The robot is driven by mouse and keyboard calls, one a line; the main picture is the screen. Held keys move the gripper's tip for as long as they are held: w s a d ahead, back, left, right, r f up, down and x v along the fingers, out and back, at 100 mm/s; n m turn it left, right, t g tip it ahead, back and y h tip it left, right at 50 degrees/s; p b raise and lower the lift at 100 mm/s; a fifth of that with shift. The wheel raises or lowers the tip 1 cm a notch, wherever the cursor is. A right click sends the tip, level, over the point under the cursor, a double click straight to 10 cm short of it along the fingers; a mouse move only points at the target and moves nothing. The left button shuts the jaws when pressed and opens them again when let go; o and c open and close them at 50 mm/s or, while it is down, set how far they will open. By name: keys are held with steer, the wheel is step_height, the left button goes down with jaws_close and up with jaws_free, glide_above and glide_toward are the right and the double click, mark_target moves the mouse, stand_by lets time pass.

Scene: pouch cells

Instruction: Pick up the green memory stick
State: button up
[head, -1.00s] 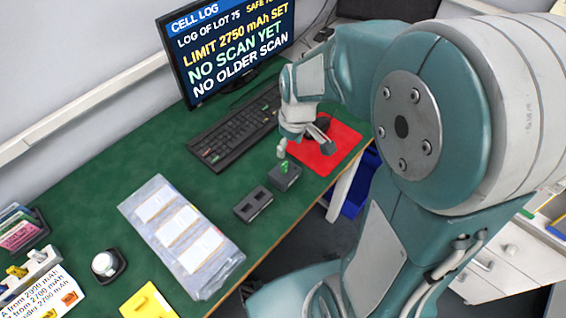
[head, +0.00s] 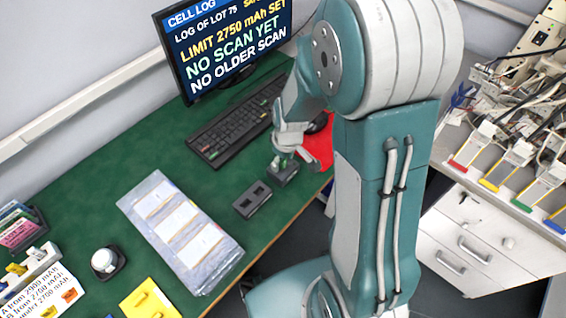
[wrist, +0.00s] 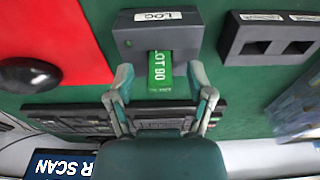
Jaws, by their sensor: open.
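The green memory stick (wrist: 160,72), marked "LOT 90", stands out of a dark grey block (wrist: 195,38) labelled "LOG" in the wrist view. My gripper (wrist: 160,80) is open, with one finger on either side of the stick; I cannot tell whether either finger touches it. In the head view my gripper (head: 290,162) is right at the block (head: 284,176), and the stick is mostly hidden there by the fingers.
A keyboard (head: 235,130), a red mat (head: 320,148) with a black mouse, and a bag of pouch cells (head: 160,215) lie nearby on the green desk (head: 110,200).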

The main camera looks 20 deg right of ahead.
steer(key=c, duration=0.9)
steer(key=shift+o, duration=0.2)
steer(key=shift+r, duration=0.55)
step_height(320, 180, up, 2)
steer(key=shift+r, duration=0.25)
steer(key=s+r, duration=0.9)
steer(key=s, duration=0.5)
steer(key=shift+r, duration=0.25)
